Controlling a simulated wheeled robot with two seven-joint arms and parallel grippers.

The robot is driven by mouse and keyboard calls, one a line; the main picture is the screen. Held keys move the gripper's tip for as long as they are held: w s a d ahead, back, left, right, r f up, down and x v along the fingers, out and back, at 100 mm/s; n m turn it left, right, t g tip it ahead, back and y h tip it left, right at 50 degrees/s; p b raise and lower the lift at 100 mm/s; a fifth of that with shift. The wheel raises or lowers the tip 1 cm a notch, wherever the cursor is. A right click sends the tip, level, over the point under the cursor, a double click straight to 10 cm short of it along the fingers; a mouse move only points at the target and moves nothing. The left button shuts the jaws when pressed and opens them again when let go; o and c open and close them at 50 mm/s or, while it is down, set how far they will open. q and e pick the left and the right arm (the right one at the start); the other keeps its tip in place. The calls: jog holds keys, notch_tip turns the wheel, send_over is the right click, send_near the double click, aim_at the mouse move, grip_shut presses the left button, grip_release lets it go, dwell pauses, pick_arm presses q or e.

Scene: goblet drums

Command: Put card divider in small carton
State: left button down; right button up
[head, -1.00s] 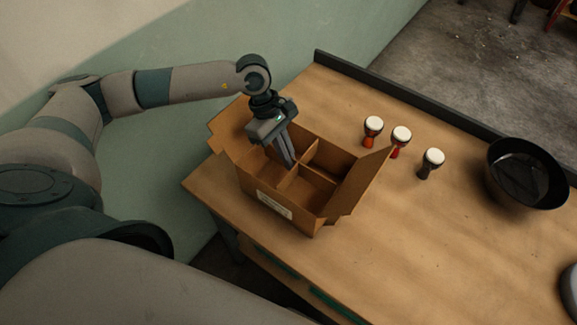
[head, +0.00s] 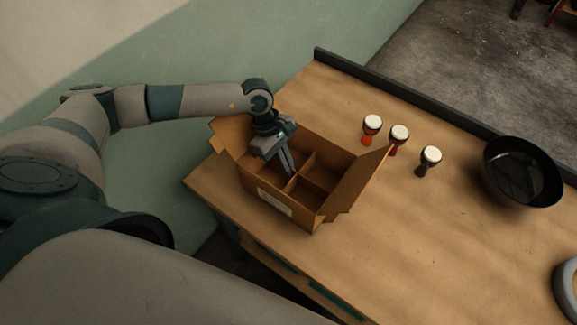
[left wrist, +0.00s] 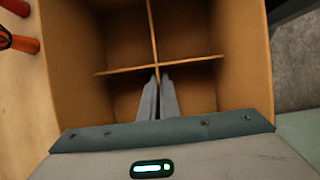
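The small carton (head: 272,197) is an open brown cardboard box with its flaps spread, standing near the left end of the table. The card divider (head: 309,164) is a brown cross of panels inside it, forming compartments. It also shows in the left wrist view (left wrist: 188,62), with its crossing just ahead of the fingertips. My left gripper (head: 290,172) points down into the carton. Its two fingers (left wrist: 157,82) are close together, one on each side of a divider panel, and appear shut on it. The panel's lower part is hidden. My right gripper is not in view.
Three goblet drums (head: 398,139) with white tops stand in a row right of the carton. A black bowl (head: 523,172) stands at the right. A dark raised edge (head: 400,93) runs along the table's back.

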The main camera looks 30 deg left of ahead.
pick_arm(q)
jog(key=shift+f, duration=0.15)
jog(key=c, duration=2)
grip_release()
